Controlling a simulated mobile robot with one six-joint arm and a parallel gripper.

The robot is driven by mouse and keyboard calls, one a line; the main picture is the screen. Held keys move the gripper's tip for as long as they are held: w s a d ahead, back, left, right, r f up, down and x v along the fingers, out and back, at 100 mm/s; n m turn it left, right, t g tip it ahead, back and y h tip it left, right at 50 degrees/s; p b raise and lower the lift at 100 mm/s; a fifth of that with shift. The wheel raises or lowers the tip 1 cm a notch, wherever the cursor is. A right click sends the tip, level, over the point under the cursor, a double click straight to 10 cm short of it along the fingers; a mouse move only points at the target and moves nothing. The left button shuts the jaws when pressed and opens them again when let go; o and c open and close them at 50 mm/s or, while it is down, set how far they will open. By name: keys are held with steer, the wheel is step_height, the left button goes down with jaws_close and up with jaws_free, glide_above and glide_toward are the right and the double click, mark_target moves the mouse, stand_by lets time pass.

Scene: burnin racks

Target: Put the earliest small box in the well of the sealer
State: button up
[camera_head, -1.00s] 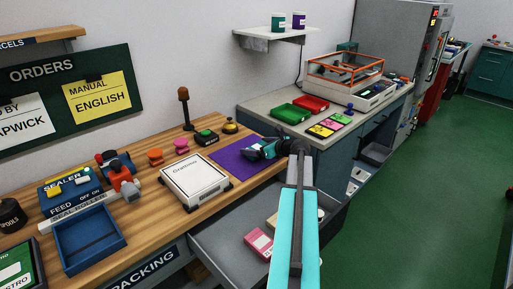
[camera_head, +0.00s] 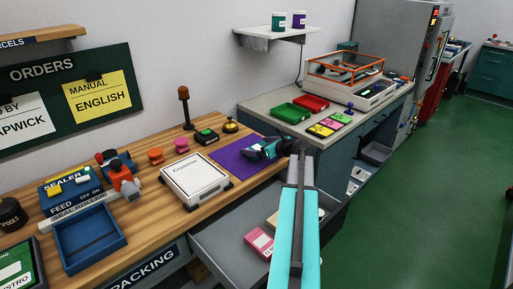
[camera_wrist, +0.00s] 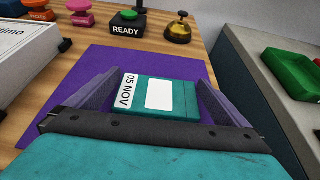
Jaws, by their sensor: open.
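A small teal box (camera_wrist: 162,98) marked "05 NOV", with a blank white label, lies on the purple mat in the wrist view. My gripper (camera_wrist: 150,97) is open, with one finger on each side of this box; I cannot tell whether either finger touches it. In the head view my gripper (camera_head: 262,148) is over the right part of the purple mat (camera_head: 229,160) and mostly hides the box. The sealer (camera_head: 72,190) stands at the left of the wooden bench, with an empty blue open tray (camera_head: 124,241) in front of it.
A READY button (camera_head: 206,137) and a bell (camera_head: 230,127) stand behind the mat. An open drawer (camera_head: 215,238) below holds a pink box (camera_head: 259,242) and other items partly hidden by my arm.

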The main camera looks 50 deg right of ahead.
steer(key=v, duration=1.1)
steer(key=shift+s+b, duration=0.25)
steer(key=shift+b, duration=0.1)
steer(key=shift+s+r, duration=0.1)
